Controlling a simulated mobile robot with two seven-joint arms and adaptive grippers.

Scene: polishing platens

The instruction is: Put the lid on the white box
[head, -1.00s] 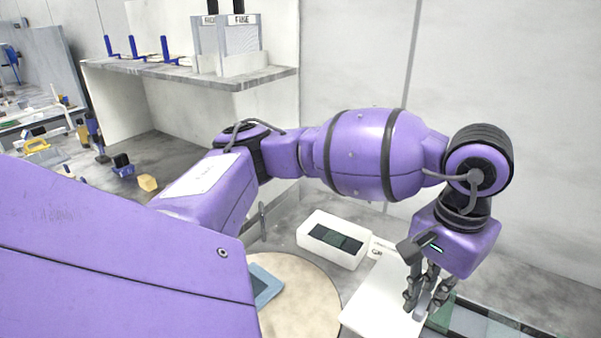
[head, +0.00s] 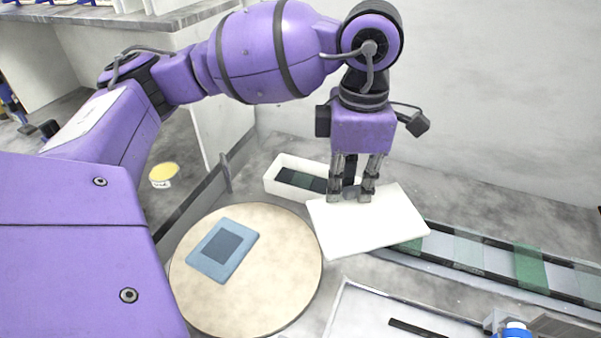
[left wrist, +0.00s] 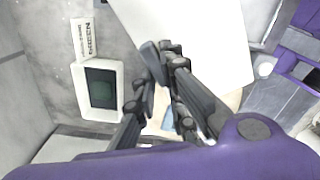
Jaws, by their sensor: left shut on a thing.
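The lid is a flat white plate (head: 375,230), tilted slightly in the head view. My left gripper (head: 350,196) is shut on its back edge, fingers pointing down. The white box (head: 270,184) is open, with dark green pieces inside. The lid's exact height over the table is hard to tell. My right gripper is not in view.
A round beige platen (head: 290,285) with a blue pad (head: 210,262) lies front left of the lid. A strip with green sections (head: 530,268) runs to the right. A white tray (head: 365,310) is in front. A printed card (left wrist: 84,38) lies beside the box.

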